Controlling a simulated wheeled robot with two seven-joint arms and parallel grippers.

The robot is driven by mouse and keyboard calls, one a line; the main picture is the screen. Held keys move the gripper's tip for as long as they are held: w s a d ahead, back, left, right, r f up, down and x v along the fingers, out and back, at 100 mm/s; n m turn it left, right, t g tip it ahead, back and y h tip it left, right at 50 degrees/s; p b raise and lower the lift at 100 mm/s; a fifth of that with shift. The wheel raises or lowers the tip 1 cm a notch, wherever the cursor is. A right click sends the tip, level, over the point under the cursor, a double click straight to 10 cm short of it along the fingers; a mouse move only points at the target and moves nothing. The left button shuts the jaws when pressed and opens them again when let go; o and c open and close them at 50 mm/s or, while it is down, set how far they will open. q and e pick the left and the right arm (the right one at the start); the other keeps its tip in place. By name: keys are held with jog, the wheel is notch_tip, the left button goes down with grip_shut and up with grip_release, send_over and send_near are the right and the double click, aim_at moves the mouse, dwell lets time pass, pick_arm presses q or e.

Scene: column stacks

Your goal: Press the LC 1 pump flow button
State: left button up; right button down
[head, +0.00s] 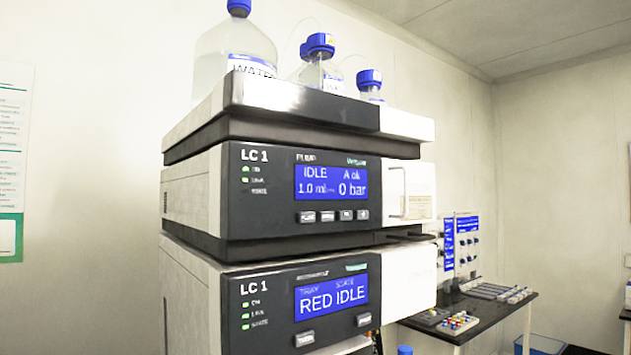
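The LC 1 pump (262,217) is the dark-fronted module in the middle of the stack in the head view. Its blue display (331,197) reads IDLE, A ok, 1.0 ml and 0 bar. Below the display is a row of several small light buttons; the leftmost button (306,217) seems to be labelled FLOW, though its print is blurred. Three green-lit or labelled indicators sit at the panel's left. Neither of my grippers is in view, and nothing covers the pump's front.
Another LC 1 module (262,338) below shows RED and IDLE. A top tray (284,97) bears a large water bottle (232,52) and smaller blue-capped bottles. At right, a dark bench (492,312) holds vial racks. The space before the pump panel looks clear.

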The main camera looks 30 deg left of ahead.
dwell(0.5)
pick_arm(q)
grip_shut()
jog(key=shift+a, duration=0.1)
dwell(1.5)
